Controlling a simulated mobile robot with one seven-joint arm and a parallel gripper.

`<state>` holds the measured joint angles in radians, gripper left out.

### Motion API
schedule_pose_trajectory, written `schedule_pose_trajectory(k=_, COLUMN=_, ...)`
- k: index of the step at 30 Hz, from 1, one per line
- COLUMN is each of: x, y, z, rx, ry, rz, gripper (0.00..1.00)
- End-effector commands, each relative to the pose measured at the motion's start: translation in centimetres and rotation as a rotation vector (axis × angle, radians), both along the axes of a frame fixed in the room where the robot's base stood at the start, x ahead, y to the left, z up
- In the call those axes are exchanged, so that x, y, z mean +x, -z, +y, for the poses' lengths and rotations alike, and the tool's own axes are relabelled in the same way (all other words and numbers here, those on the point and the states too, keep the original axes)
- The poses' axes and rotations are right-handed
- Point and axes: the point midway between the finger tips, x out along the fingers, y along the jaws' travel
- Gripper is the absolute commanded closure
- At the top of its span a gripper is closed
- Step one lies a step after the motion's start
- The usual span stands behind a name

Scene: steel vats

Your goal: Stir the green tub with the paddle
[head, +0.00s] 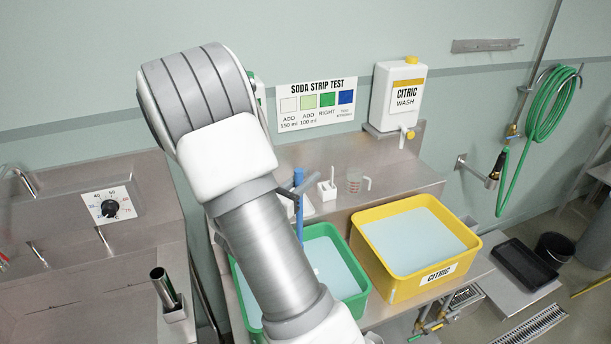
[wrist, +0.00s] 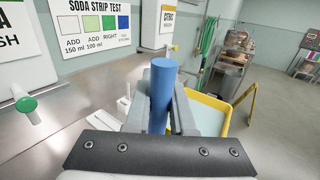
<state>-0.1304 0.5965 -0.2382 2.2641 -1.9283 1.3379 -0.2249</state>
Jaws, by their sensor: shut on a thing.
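The green tub (head: 357,304) stands on the steel bench in the head view, with pale blue liquid in it. My arm covers much of its left and front. The paddle (head: 299,215) has a blue shaft that stands about upright over the tub's back part. Its lower end is hidden, so I cannot tell how deep it reaches. My gripper (wrist: 166,108) is shut on the blue paddle shaft, which also stands between the fingers in the wrist view (wrist: 163,80). In the head view my arm mostly hides the gripper.
A yellow CITRIC tub (head: 447,277) of pale liquid stands close right of the green tub. Behind are a clear measuring cup (head: 354,182), a small white holder (head: 327,190) and a CITRIC WASH jug (head: 399,95). A steel unit with a dial (head: 110,208) is at left.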

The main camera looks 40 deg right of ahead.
Motion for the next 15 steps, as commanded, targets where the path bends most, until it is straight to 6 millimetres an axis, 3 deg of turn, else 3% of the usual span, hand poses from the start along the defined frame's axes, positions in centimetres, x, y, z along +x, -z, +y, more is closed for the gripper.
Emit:
schedule_pose_trajectory(k=5, x=0.0, y=0.5, z=0.0, rx=0.000, ry=0.002, rz=0.000, gripper=1.00)
schedule_pose_trajectory(k=15, x=0.0, y=3.7, z=0.0, rx=0.000, ry=0.001, rz=0.001, gripper=1.00)
